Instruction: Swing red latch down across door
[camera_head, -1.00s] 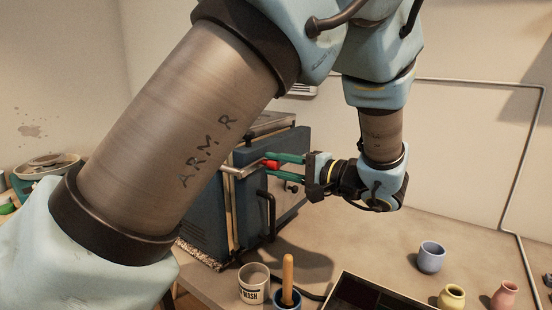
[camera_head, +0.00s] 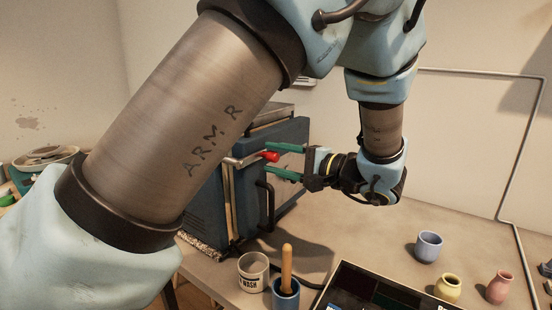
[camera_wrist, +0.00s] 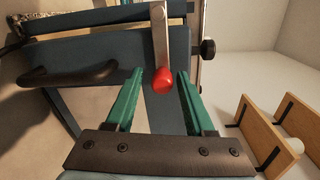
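The latch is a pale metal bar (camera_head: 245,160) with a red tip (camera_head: 271,157), on the upper front of a dark blue box-shaped kiln. In the head view the bar lies roughly level, its red end over the kiln door (camera_head: 252,185). My gripper (camera_head: 277,160) is open, with green fingers above and below the red tip's level. In the wrist view the red tip (camera_wrist: 163,80) shows between the two open fingertips (camera_wrist: 161,75), with a gap on each side. My upper arm hides the kiln's left part.
A black door handle (camera_head: 268,203) stands out below the latch. A white mug (camera_head: 253,272), a blue cup with a wooden-handled tool (camera_head: 286,292) and a dark tray (camera_head: 345,275) are in front. Small pots, including a blue one (camera_head: 428,247), stand right. The table between is clear.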

